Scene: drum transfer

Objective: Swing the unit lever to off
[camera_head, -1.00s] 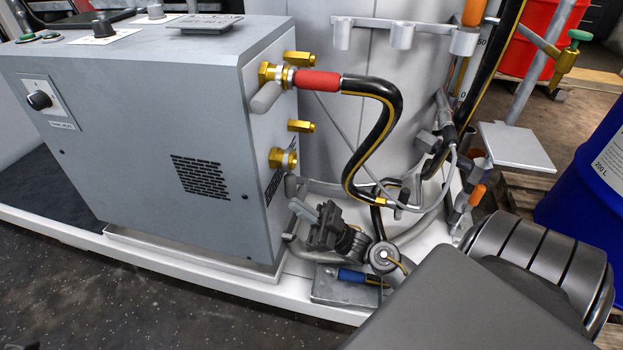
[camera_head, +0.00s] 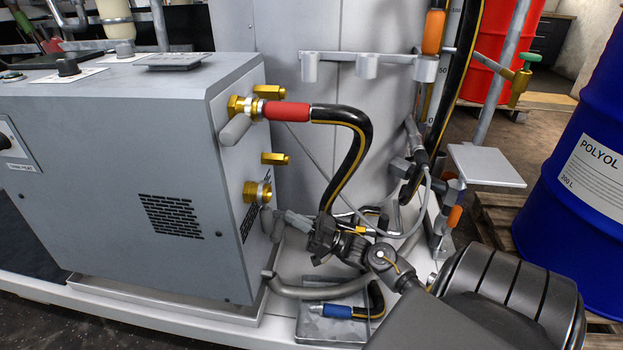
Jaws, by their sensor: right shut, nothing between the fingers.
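The unit is a grey box (camera_head: 130,180) on the left, with a vent grille and brass fittings on its right side. A grey stub-like lever (camera_head: 236,130) hangs slantwise under the upper brass fitting (camera_head: 242,107), where a red-sleeved black hose (camera_head: 287,111) is attached. My right gripper (camera_head: 297,221) is shut and empty. It is right of and below the lower brass fitting (camera_head: 256,191), apart from the lever, with its fingers pointing left toward the unit. The black hose passes close to the gripper; whether they touch is unclear. My left gripper is out of view.
A rail with grey cups (camera_head: 366,66) stands behind the hose. A blue-handled hose end (camera_head: 340,311) lies on a small grey plate below the gripper. A blue drum (camera_head: 590,170) and a red drum (camera_head: 515,40) stand at the right. A small shelf (camera_head: 487,166) juts out nearby.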

